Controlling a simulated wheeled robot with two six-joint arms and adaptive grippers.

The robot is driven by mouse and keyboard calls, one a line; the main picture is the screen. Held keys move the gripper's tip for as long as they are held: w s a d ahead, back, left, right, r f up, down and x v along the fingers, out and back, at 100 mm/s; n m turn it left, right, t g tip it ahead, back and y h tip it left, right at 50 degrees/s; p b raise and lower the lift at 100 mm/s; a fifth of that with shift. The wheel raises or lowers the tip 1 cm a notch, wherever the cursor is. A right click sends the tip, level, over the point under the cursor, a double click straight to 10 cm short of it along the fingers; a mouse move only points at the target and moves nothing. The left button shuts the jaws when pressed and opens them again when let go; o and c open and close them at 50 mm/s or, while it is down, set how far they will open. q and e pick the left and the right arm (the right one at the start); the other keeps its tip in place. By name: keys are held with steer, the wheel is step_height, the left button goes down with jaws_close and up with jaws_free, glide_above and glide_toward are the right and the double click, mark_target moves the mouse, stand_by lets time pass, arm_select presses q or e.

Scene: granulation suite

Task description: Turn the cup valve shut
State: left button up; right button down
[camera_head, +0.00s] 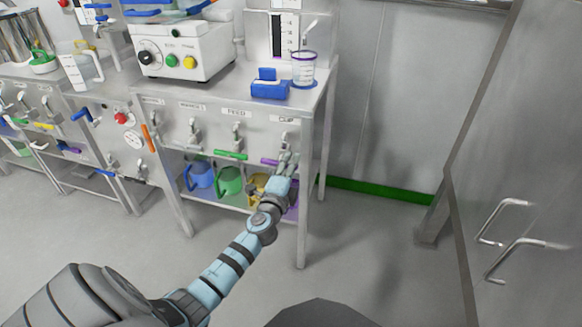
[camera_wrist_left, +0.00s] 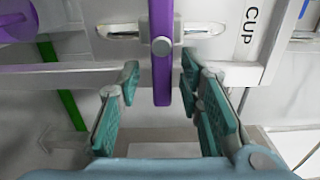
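The cup valve is a purple lever (camera_head: 269,162) on the front panel below the label at the right end of the bench. In the left wrist view the purple lever (camera_wrist_left: 161,75) lies across a metal pipe (camera_wrist_left: 120,31), beside the "CUP" label (camera_wrist_left: 250,25). My left gripper (camera_head: 287,160) is at the valve and hides part of it in the head view. In the left wrist view its fingers (camera_wrist_left: 160,85) are open on either side of the lever, with a visible gap each side. My right gripper is not in view.
A green lever (camera_head: 231,155) sits left on the same panel. Blue (camera_head: 199,175) and green (camera_head: 229,181) jugs stand on the shelf below. A clear cup with a purple rim (camera_head: 304,68) stands on top. Floor to the right is clear, before a grey cabinet (camera_head: 530,150).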

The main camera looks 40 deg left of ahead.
arm_select(q)
steer(key=v, duration=1.2)
